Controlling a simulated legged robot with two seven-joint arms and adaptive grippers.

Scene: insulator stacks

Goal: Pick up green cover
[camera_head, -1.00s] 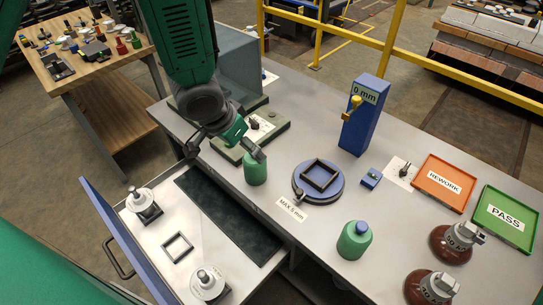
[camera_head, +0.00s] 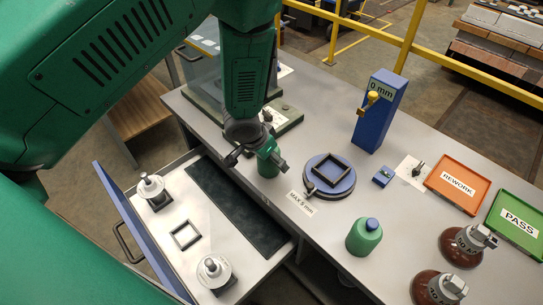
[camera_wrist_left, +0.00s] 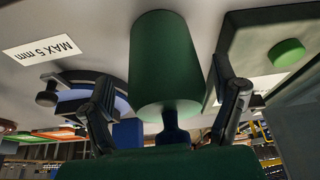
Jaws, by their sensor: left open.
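A green cylindrical cover (camera_head: 268,168) stands upright on the grey table near its front edge, mostly hidden by my arm in the head view. In the left wrist view the same cover (camera_wrist_left: 165,60) is large and central, with a blue knob on its top. My left gripper (camera_head: 258,156) is open, with one finger on each side of the cover; I cannot tell whether either finger touches it. A second green cover (camera_head: 365,238) with a blue knob stands further right on the table. My right gripper is not in view.
A round blue turntable (camera_head: 330,175) with a black square frame stands right of the gripper. Behind it is a blue gauge post (camera_head: 380,112). Orange REWORK (camera_head: 458,183) and green PASS (camera_head: 515,218) trays and brown insulators (camera_head: 462,244) are at the right. An open drawer (camera_head: 160,220) lies in front.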

